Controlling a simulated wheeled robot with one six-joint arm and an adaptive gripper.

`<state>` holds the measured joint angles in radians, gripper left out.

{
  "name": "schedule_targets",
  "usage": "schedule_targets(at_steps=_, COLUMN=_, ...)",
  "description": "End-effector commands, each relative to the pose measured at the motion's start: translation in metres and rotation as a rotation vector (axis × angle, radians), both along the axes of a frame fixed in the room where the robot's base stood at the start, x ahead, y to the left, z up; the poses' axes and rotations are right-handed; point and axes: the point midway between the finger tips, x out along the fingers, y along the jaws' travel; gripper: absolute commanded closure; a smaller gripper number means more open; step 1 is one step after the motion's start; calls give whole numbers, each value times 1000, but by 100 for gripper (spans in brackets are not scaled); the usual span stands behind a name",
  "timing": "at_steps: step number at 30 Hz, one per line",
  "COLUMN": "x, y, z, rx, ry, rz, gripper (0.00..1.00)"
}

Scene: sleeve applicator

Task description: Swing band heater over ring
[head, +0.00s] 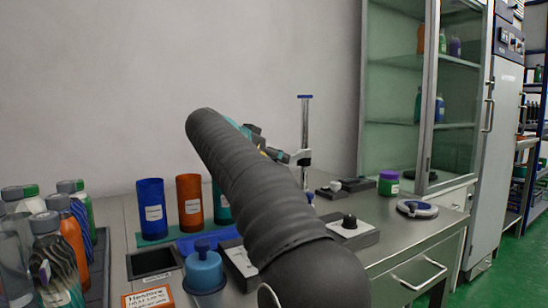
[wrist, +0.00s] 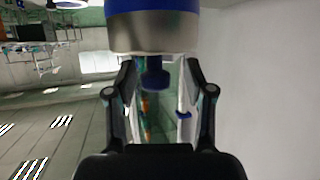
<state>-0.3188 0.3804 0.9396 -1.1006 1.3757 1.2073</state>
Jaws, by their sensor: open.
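In the wrist view my gripper (wrist: 157,75) is open. Its two dark fingers stand on either side of a dark blue knob (wrist: 155,78). The knob sits under a large blue and steel round body (wrist: 152,32), which looks like the band heater, though I cannot be sure. Contact between fingers and knob cannot be told. In the head view my dark arm hides most of the gripper, near a steel post (head: 305,125) with a blue top and a side clamp (head: 300,157). I cannot make out the ring with certainty.
Blue (head: 152,210) and orange (head: 189,202) sleeves stand on the steel bench (head: 400,246). A blue knobbed pot (head: 203,270) and a square opening (head: 153,262) lie in front. Bottles (head: 55,262) crowd the left.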

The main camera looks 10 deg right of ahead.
Motion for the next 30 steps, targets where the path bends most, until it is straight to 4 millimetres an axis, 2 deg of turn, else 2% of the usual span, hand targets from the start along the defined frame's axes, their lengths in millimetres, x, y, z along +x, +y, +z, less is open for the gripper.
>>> schedule_targets(at_steps=5, x=-12, y=17, z=9, rx=1, ry=-1, rz=4, gripper=47)
schedule_targets(at_steps=18, x=-56, y=76, z=39, rx=0, ry=0, rz=4, gripper=47)
schedule_targets(at_steps=24, x=-64, y=87, z=44, rx=-1, ry=-1, rz=3, gripper=47)
schedule_targets(at_steps=30, x=-65, y=88, z=45, rx=-1, ry=0, rz=2, gripper=47)
